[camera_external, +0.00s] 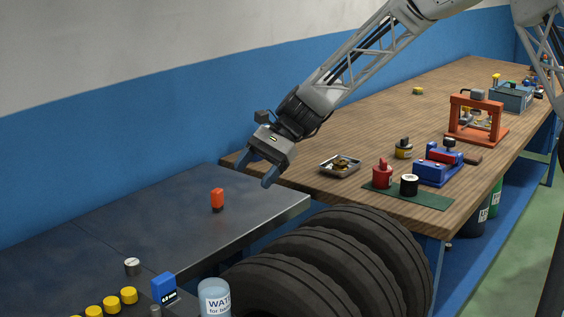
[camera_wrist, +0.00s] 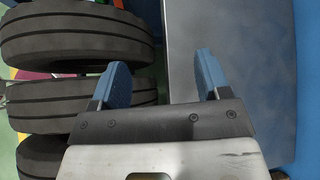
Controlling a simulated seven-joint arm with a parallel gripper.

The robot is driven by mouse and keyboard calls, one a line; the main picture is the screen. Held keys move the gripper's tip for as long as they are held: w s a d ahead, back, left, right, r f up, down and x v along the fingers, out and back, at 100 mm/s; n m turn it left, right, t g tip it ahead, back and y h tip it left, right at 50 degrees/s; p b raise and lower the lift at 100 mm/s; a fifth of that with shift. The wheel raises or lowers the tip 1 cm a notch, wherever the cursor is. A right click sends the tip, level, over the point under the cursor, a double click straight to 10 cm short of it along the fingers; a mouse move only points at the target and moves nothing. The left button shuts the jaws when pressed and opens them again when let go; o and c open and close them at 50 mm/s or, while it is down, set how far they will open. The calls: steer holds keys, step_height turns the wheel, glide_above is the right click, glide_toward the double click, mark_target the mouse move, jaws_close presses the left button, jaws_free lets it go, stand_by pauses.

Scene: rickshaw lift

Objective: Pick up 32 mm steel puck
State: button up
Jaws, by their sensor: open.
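A short steel-coloured cylinder with a bright top (camera_external: 132,266), which looks like the steel puck, stands upright on the dark grey table (camera_external: 150,220) at the lower left of the external view. My gripper (camera_external: 258,173) is open and empty. It hangs above the far right part of the grey table, near the wooden bench, well apart from the puck. In the wrist view, my gripper (camera_wrist: 163,72) shows two blue fingers spread apart with nothing between them. The puck does not show in the wrist view.
Several yellow-topped cylinders (camera_external: 129,296), a blue gauge (camera_external: 163,288) and a water container (camera_external: 214,300) are near the puck. Tyres (camera_external: 330,265) stand beside the table. The wooden bench (camera_external: 300,188) holds tools.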

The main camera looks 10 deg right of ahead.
steer(key=s+a+f+m+g, duration=0.2)
steer(key=a+f, duration=0.4)
steer(key=a, duration=0.6)
steer(key=m+y, duration=0.1)
steer(key=y, duration=0.1)
glide_toward(134, 261)
steer(key=shift+s+a+f+g, duration=0.15)
steer(key=shift+a+f+g, duration=0.25)
steer(key=shift+a, duration=0.3)
steer(key=shift+f, duration=0.1)
steer(key=shift+x, duration=1.35)
steer(key=shift+x, duration=2.6)
steer(key=shift+s+d, duration=0.1)
steer(key=c, duration=1.1)
